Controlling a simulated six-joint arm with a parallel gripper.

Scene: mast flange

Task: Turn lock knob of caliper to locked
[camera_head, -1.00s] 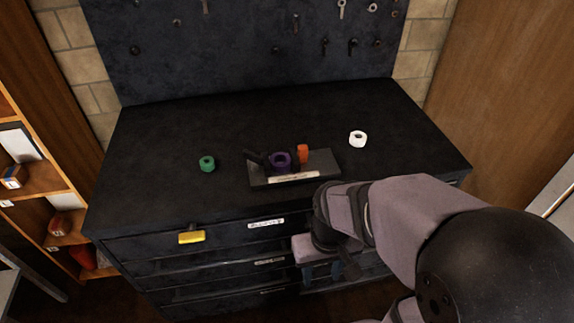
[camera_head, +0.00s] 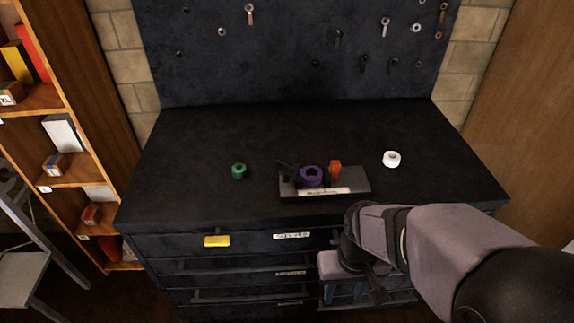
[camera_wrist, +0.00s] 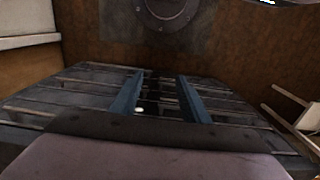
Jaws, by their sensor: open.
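I cannot pick out a caliper or its lock knob for certain. A grey tray (camera_head: 355,182) with a label on its front stands on the dark workbench. It holds a purple ring (camera_head: 312,176), an orange upright piece (camera_head: 335,169) and a dark piece (camera_head: 287,173) at its left end, too dark to identify. My gripper (camera_head: 345,292) is below the bench top, in front of the drawers and away from the tray. In the wrist view, its two blue fingers (camera_wrist: 160,104) are spread apart with nothing between them.
A green nut (camera_head: 239,171) lies left of the tray and a white nut (camera_head: 391,159) right of it. A yellow block (camera_head: 217,241) is at the drawer front. A pegboard (camera_head: 290,55) with hung tools stands behind. A shelf (camera_head: 75,170) is at left. Bench top around is clear.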

